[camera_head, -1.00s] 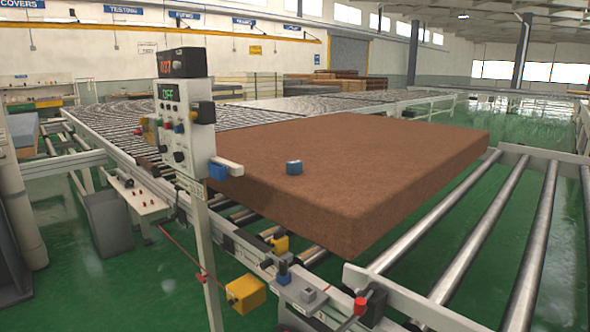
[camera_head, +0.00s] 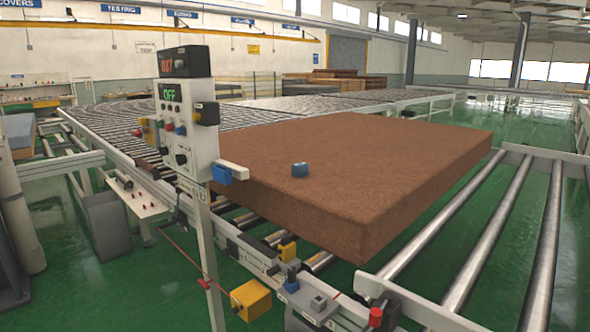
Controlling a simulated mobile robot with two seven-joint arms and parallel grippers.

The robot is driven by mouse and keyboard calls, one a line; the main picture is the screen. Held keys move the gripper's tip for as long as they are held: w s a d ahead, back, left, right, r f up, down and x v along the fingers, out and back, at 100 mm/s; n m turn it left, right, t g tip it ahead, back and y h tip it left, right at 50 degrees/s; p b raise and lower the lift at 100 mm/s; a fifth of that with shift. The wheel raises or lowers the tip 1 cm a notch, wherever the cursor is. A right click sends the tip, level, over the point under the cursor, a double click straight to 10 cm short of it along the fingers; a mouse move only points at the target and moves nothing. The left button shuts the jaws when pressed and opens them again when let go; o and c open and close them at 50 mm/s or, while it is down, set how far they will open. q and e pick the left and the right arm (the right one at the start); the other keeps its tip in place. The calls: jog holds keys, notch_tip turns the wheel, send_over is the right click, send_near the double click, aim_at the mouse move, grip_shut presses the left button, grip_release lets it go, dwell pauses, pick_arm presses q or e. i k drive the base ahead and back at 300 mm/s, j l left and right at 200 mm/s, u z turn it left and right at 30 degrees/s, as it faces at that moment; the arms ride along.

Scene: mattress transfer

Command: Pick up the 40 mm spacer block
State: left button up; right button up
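Another blue piece (camera_head: 221,175) is at the lower right of the control box on the post. No size marking is readable, so I cannot tell which, if either, is the 40 mm spacer block. Neither of my grippers is in view.
The mattress rests on a roller conveyor (camera_head: 480,245). A post with a control box (camera_head: 188,130) stands at its left. A low shelf (camera_head: 143,203) holds small red-topped items beside a grey bin (camera_head: 108,225). Green floor is open at lower left.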

aim_at(299, 170)
jog(key=i+j, duration=0.55)
jog(key=j, duration=0.15)
jog(key=i+j+z, duration=0.1)
jog(key=z, duration=1.6)
